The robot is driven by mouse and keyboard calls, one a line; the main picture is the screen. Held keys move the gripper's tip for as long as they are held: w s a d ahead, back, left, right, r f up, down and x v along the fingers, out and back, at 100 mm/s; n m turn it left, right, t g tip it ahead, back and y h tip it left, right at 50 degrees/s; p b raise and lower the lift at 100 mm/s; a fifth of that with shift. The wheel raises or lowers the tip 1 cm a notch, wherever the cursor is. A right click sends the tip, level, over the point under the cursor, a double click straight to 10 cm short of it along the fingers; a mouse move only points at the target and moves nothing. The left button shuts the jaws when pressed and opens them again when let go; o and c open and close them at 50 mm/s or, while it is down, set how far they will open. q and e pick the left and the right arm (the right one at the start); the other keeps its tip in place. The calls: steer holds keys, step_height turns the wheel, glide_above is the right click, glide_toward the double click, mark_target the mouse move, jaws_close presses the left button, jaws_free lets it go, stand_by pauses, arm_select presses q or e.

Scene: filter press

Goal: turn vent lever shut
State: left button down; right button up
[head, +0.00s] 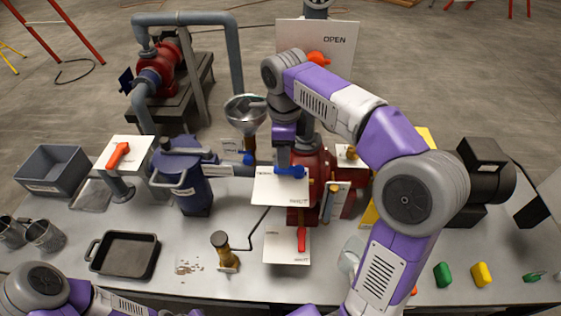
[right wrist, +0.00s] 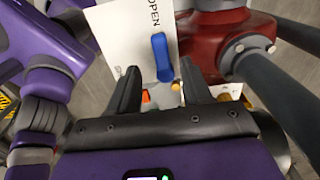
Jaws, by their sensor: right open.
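A blue lever (head: 290,172) lies on a white plate (head: 270,190) in front of the red press body (head: 310,165). I cannot read a name on it, so I cannot tell whether it is the vent lever. In the right wrist view the blue lever (right wrist: 162,57) points lengthwise away from me, beside the printed word OPEN on its white plate (right wrist: 125,35). My right gripper (head: 288,160) is at this lever, pointing down. In the wrist view its open fingers (right wrist: 163,85) stand either side of the lever's near end, with nothing gripped. My left gripper is outside the frame.
Other levers stand close by: a red one (head: 302,238) below, another blue one (head: 245,158) to the left, and a red one (head: 119,154) farther left. A funnel (head: 246,110), a blue pot (head: 184,182) and a black tray (head: 124,255) occupy the left side.

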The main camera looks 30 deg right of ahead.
mark_target(290, 171)
step_height(290, 171, down, 5)
steer(key=shift+w+f+b, duration=0.1)
steer(key=shift+b, duration=0.75)
steer(key=shift+c, duration=0.2)
jaws_close()
